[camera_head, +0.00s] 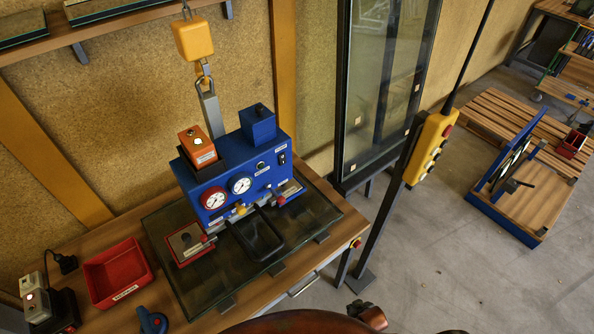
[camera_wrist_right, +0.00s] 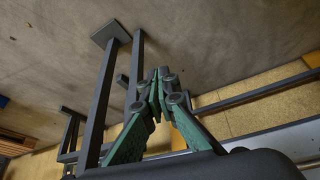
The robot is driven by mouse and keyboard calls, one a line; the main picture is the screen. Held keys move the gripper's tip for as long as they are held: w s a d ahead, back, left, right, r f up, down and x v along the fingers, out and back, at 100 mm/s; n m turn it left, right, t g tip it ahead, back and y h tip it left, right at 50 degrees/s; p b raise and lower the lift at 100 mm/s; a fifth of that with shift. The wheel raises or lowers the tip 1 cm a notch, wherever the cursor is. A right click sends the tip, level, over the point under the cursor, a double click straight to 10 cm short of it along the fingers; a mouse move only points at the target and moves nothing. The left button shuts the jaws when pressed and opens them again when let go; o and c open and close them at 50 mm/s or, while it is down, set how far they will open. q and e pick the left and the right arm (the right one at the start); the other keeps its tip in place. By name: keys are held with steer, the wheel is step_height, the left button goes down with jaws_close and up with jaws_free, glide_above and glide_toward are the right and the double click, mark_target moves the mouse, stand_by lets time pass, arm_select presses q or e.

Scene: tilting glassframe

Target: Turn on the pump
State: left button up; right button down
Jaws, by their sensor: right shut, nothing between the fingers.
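The pump is a blue box (camera_head: 238,178) with two round gauges, one red-rimmed (camera_head: 213,198) and one white-faced (camera_head: 241,185). It stands upright on a dark glass plate (camera_head: 185,255) on the wooden bench. Small knobs and switches sit on its front, among them a dark switch (camera_head: 282,158) at the right. An orange block with a lit button (camera_head: 197,146) sits on its left top. In the right wrist view my right gripper (camera_wrist_right: 161,75) is shut and empty, its green fingers together, away from the pump. My left gripper is not seen.
A red tray (camera_head: 118,273) lies on the bench left of the pump. A yellow hoist (camera_head: 194,38) hangs behind the pump. A yellow control pendant (camera_head: 430,148) hangs to the right, near a tall glass frame (camera_head: 385,85).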

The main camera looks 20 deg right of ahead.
steer(key=w+a+r+t+y+p, duration=0.15)
steer(key=w+r+t, duration=0.25)
steer(key=w+r, duration=0.5)
steer(key=w+a+r+t+p, duration=0.2)
steer(key=w+r+t+p, duration=0.15)
steer(key=r, duration=1.05)
steer(key=w+a+r+t+y+p, duration=0.15)
steer(key=w+r+t, duration=0.25)
steer(key=w+r, duration=0.5)
steer(key=s+a+r+n+t+y+p, duration=0.1)
steer(key=s+a+r+t+y, duration=0.1)
steer(key=r, duration=0.8)
steer(key=s+a+r+n+t+y+p, duration=0.1)
steer(key=a+r+t+y, duration=0.3)
steer(key=r, duration=0.7)
steer(key=shift+s+a+r+n+t, duration=0.25)
steer(key=shift+s+a+n+t, duration=0.35)
steer(key=shift+t, duration=0.25)
steer(key=p, duration=0.4)
glide_toward(283, 160)
step_height(283, 160, up, 4)
steer(key=w, duration=0.1)
steer(key=w+a, duration=0.1)
steer(key=w, duration=0.2)
steer(key=shift+w+a+f+p, duration=0.2)
steer(key=shift+f+p, duration=0.1)
steer(key=shift+p, duration=0.1)
